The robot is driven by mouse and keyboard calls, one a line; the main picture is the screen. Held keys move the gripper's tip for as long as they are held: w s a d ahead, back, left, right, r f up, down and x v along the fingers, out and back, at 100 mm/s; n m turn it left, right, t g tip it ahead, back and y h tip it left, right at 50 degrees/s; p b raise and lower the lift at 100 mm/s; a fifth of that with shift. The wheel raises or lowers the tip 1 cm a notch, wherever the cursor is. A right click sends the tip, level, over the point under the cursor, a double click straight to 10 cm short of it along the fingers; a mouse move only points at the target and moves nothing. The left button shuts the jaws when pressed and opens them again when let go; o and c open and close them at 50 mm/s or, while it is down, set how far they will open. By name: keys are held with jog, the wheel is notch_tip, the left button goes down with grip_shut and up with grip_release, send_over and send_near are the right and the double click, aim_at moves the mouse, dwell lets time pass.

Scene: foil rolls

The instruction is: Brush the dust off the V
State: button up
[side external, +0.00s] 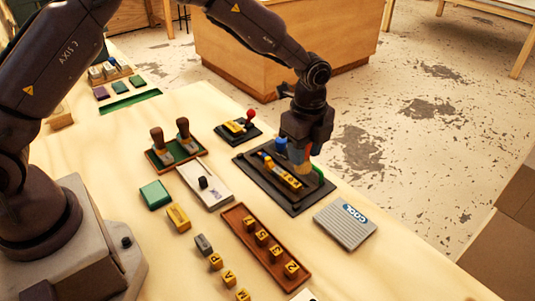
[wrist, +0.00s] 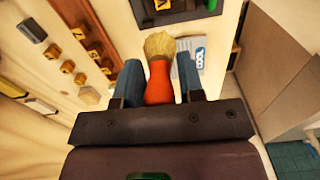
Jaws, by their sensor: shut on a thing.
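My gripper (side external: 297,158) is shut on a brush (wrist: 158,82) with an orange handle and pale bristles. It holds the brush above the black tray (side external: 246,166), bristles away from the palm. In the wrist view, the blue fingers of my gripper (wrist: 158,85) stand on both sides of the handle. The small yellow block that appears to read V (side external: 229,278) stands in a row of loose blocks at the front, well away from the brush. It also seems to show in the wrist view (wrist: 67,67), where its letter is hard to read. Dust on it cannot be made out.
A brown tray (side external: 238,226) with several numbered blocks lies between the V and the black tray. A grey card (side external: 345,228) lies to the right. Two wooden-handled stamps (side external: 158,140) stand at the back left. A red-knobbed device (side external: 249,118) sits behind the black tray.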

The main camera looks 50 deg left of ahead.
jog(key=shift+w+r, duration=0.5)
jog(key=shift+a+n, duration=0.1)
jog(key=shift+n, duration=0.3)
jog(key=shift+s+f, duration=0.1)
jog(key=shift+f, duration=3.65)
jog(key=shift+a+f, duration=0.2)
jog(key=shift+a, duration=1.7)
jog(key=shift+d, duration=1.55)
jog(key=shift+d+r, duration=0.2)
jog(key=shift+r, duration=0.4)
jog(key=shift+d+r, duration=0.15)
jog(key=shift+r, duration=3.3)
